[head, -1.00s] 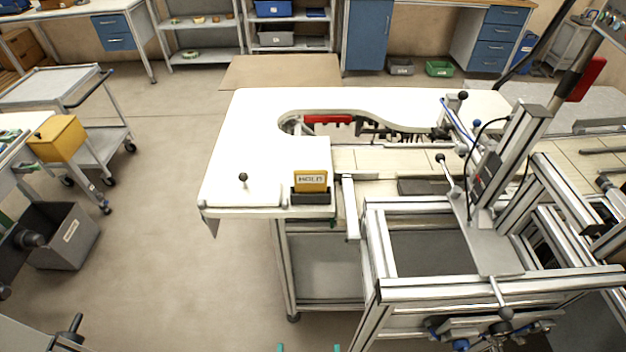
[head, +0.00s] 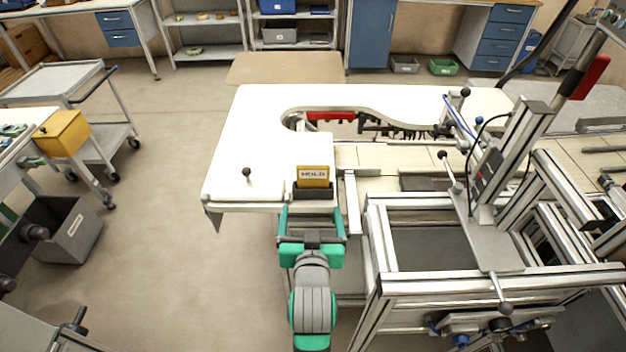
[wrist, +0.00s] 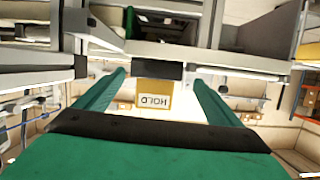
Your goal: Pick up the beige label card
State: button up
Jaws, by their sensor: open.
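The label card (head: 313,173) is yellow-orange with a pale beige face lettered "HOLD". It stands upright in a black holder (head: 313,193) at the front edge of the white table. My gripper (head: 313,212) is open and empty just in front of the card and holder, its teal fingers pointing at the table edge. In the wrist view the card (wrist: 153,97) appears upside down between the two spread fingers (wrist: 160,79), with the dark holder (wrist: 157,71) above it in the picture. The fingers appear apart from the card. The card's lower part is hidden in the holder.
The white table top (head: 255,130) is mostly bare, with a small black knob (head: 247,172) left of the card. A metal frame (head: 375,235) with a lever stands close on the right. A yellow box (head: 60,134) sits at the left.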

aim_at(316, 175)
jog(key=w+r, duration=0.1)
jog(key=w, duration=0.1)
jog(key=w+r, duration=0.2)
jog(key=w, duration=0.1)
jog(key=w+d+r, duration=0.1)
jog(key=w+r, duration=0.1)
jog(key=shift+w, duration=0.4)
jog(key=shift+a+x, duration=0.15)
jog(key=shift+x, duration=1.45)
jog(key=shift+a+x, duration=0.1)
jog(key=shift+x, duration=1.45)
jog(key=shift+c, duration=0.7)
jog(key=c, duration=1)
jog(key=shift+a, duration=0.1)
